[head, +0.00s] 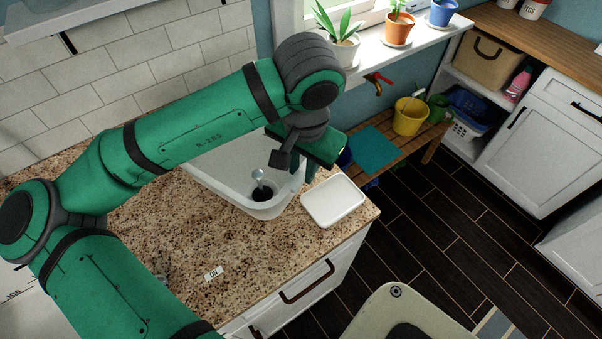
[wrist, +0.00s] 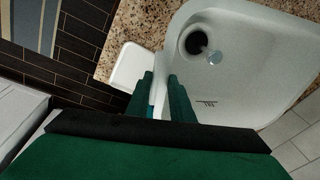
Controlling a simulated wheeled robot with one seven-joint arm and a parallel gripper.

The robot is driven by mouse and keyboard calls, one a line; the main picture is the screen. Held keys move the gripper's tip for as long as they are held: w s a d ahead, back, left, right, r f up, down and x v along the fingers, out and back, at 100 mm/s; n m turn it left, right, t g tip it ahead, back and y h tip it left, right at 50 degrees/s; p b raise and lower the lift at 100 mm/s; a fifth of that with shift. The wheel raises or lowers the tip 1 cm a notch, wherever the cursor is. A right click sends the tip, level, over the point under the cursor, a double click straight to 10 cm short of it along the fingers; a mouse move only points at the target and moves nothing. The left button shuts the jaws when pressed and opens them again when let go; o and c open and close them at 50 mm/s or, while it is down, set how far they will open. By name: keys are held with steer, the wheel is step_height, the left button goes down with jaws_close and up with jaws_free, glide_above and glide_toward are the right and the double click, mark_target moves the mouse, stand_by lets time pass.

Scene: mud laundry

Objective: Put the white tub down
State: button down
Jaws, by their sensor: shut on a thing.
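The white tub (head: 218,178) is at the right part of the speckled counter, below my forearm in the head view. It also fills the right of the wrist view (wrist: 245,75). A dark round thing (head: 262,194) with a pale-tipped stem shows inside it. My gripper (head: 301,168) is at the tub's right side, pointing down, and is shut on its rim. In the wrist view the two green fingers (wrist: 161,92) flank the tub's edge. My arm hides the tub's far side. I cannot tell whether its base touches the counter.
A shallow white dish (head: 333,201) lies close to the tub's right, near the counter's (head: 350,235) edge. Beyond the edge, a low wooden bench holds a yellow bucket (head: 410,116) and a teal cloth (head: 375,149).

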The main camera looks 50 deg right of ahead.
mark_target(302, 165)
steer(key=shift+w+d+f, duration=0.3)
steer(key=shift+f, duration=0.2)
steer(key=shift+w+d+f, duration=0.25)
steer(key=shift+f, duration=0.25)
steer(key=shift+w+d+f, duration=0.3)
steer(key=shift+f, duration=1.7)
steer(key=c, duration=1.6)
jaws_free()
steer(key=shift+o, duration=0.2)
steer(key=shift+r, duration=0.1)
steer(key=r, duration=0.4)
steer(key=s+r, duration=0.1)
steer(key=r, duration=0.2)
steer(key=a+r, duration=0.1)
steer(key=r, duration=0.3)
steer(key=shift+s+a+r, duration=0.1)
steer(key=shift+s+r, duration=0.15)
steer(key=shift+r, duration=0.1)
